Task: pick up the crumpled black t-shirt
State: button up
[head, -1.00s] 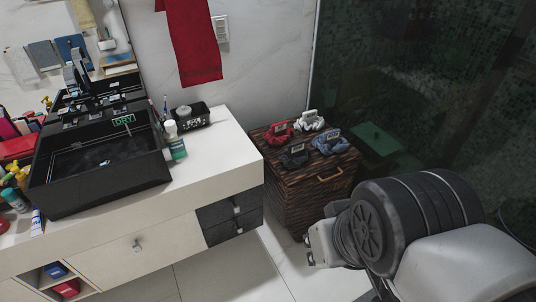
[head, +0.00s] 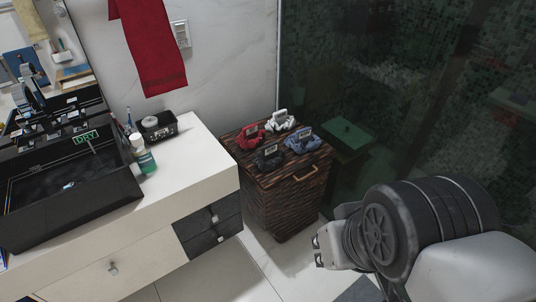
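The crumpled black t-shirt (head: 268,160) lies on the near left part of the lid of a dark brown woven hamper (head: 280,200), with a small label on it. Beside it on the lid are a red crumpled cloth (head: 249,137), a white one (head: 281,124) and a blue one (head: 302,144), each with a label. My gripper (head: 318,252) is at the lower right, in front of the hamper and apart from the t-shirt. It is small and seen partly side-on, so its opening is unclear. I see nothing held in it.
A white counter (head: 190,165) with a black sink (head: 70,200) stands left of the hamper, with black drawers (head: 210,230) beneath. A dark glass wall (head: 420,90) is behind to the right. A red towel (head: 150,50) hangs above. Pale floor (head: 215,275) is open in front.

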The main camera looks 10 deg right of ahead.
aim_at(270, 156)
jog(key=i+l+u, duration=0.45)
jog(key=i+l, duration=0.25)
jog(key=i, duration=0.2)
jog(key=i+l+u, duration=0.45)
jog(key=i+l, duration=0.3)
jog(key=l, duration=0.2)
